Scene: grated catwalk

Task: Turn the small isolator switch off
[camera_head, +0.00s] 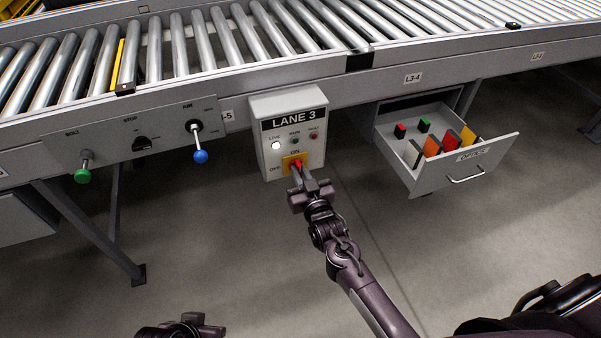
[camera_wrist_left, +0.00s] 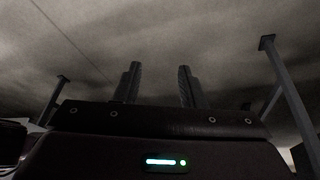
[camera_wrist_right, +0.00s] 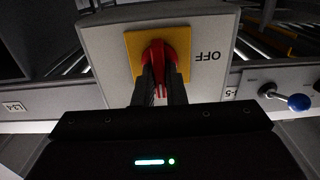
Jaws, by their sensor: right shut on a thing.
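The small isolator switch is a red rotary handle (camera_head: 297,164) on a yellow plate (camera_head: 287,160), low on the grey LANE 3 box (camera_head: 290,104). ON is printed above the plate and OFF to its left. In the right wrist view the handle (camera_wrist_right: 153,52) looks roughly upright, with OFF upside down to the right; ON is hidden there. My right gripper (camera_head: 299,178) is shut on the handle, its fingers (camera_wrist_right: 160,85) on either side. My left gripper (camera_wrist_left: 157,80) is open and empty, low over the floor, far from the box.
The box's LIVE lamp (camera_head: 276,146) glows white. Left of it are a blue-knobbed AIR lever (camera_head: 201,157), a black STOP knob (camera_head: 142,144) and a green knob (camera_head: 83,176). An open drawer (camera_head: 462,168) with coloured items juts out at right. The roller conveyor (camera_head: 205,40) runs above.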

